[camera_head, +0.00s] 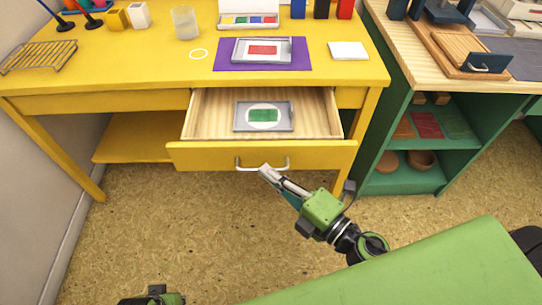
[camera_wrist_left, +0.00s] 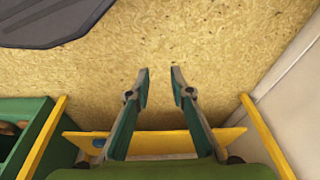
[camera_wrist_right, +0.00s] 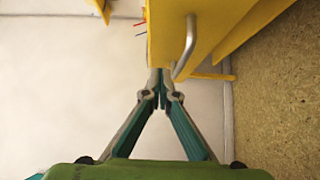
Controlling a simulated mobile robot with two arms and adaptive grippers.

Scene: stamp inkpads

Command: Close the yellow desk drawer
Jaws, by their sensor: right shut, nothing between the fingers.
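The yellow desk drawer (camera_head: 300,155) stands pulled open below the desk top. A grey tray with a green pad (camera_head: 264,116) lies inside it. The drawer's silver handle (camera_head: 240,164) is on its front; it also shows in the right wrist view (camera_wrist_right: 187,48). My right gripper (camera_head: 265,171) is shut and empty, its tips at the handle, close to the drawer front. In the right wrist view its fingertips (camera_wrist_right: 160,78) lie beside the handle's lower end; I cannot tell if they touch. My left gripper (camera_wrist_left: 159,72) is open and empty above the floor, away from the drawer.
The yellow desk (camera_head: 130,65) bears a purple mat (camera_head: 222,60) with a tray and red pad, a glass (camera_head: 185,23) and a wire rack (camera_head: 40,57). A green shelf unit (camera_head: 385,140) stands to the right. The floor (camera_head: 220,220) before the drawer is clear.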

